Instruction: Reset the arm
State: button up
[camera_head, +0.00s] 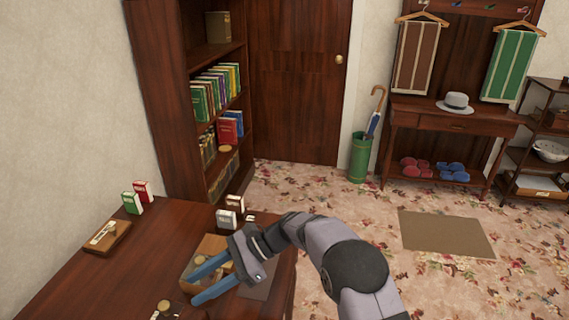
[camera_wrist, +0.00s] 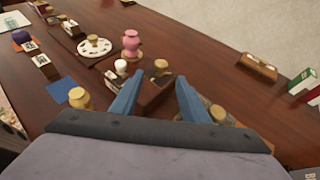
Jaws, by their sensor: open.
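My gripper (camera_head: 212,279) is open, its two blue fingers spread apart with nothing held between them. It is above the dark wooden table (camera_head: 130,265), over a wooden tray (camera_head: 192,266) with small items in it. In the wrist view the fingers (camera_wrist: 152,100) point across the table toward a dark-based stamp with a wooden knob (camera_wrist: 160,68). A white-topped piece (camera_wrist: 121,67) stands left of it. My arm reaches in from the lower right in the head view and hides part of the table.
A pink vase-shaped object (camera_wrist: 131,43), a round white dial (camera_wrist: 94,46) and a yellow pot (camera_wrist: 79,97) stand on the table. Green (camera_head: 132,203) and red (camera_head: 142,191) boxes stand near its far left edge. A bookcase (camera_head: 165,100) rises behind; open carpet lies right.

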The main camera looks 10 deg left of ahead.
jog(key=s+d+r+n+t+h+p, duration=0.2)
jog(key=s+d+n+h+p, duration=0.1)
jog(key=d, duration=1.1)
jog(key=s+d+r+n+t+h+p, duration=0.2)
jog(key=s+d+n+t+h+p, duration=0.1)
jog(key=d, duration=1.2)
jog(key=s+d+r+n+t+h+p, duration=0.2)
jog(key=s+d+n+h+p, duration=0.2)
jog(key=d, duration=1)
jog(key=shift+s+d+r+n+t+h+p, duration=0.3)
jog(key=shift+s+d+n+h+p, duration=0.1)
jog(key=shift+s, duration=0.1)
